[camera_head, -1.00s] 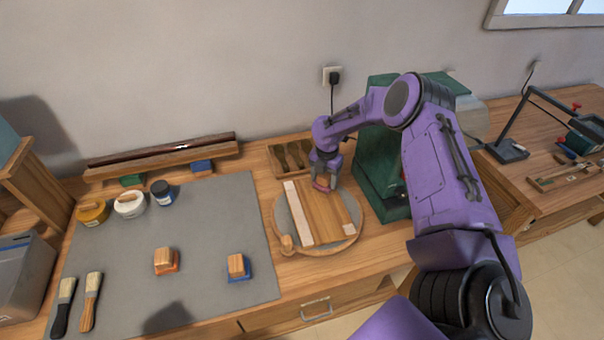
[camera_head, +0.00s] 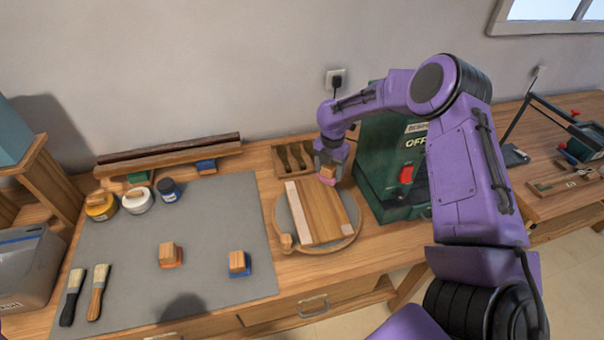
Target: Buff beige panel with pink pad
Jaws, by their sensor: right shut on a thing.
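The beige wooden panel (camera_head: 322,213) lies on a round turntable board (camera_head: 350,237) near the middle of the bench. A pale strip runs along its left side, and a pale patch is at its lower right corner. My right gripper (camera_head: 328,171) is shut on the pink pad (camera_head: 327,181), a wooden-handled block with a pink underside. The pad is at the panel's upper right end; whether it touches the surface I cannot tell. My left gripper is not in view.
Two other pads, orange (camera_head: 171,256) and blue (camera_head: 239,264), sit on the grey mat (camera_head: 215,215) with jars and brushes (camera_head: 98,291). A green machine (camera_head: 392,165) stands close right of the turntable. A tray (camera_head: 292,157) is behind it.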

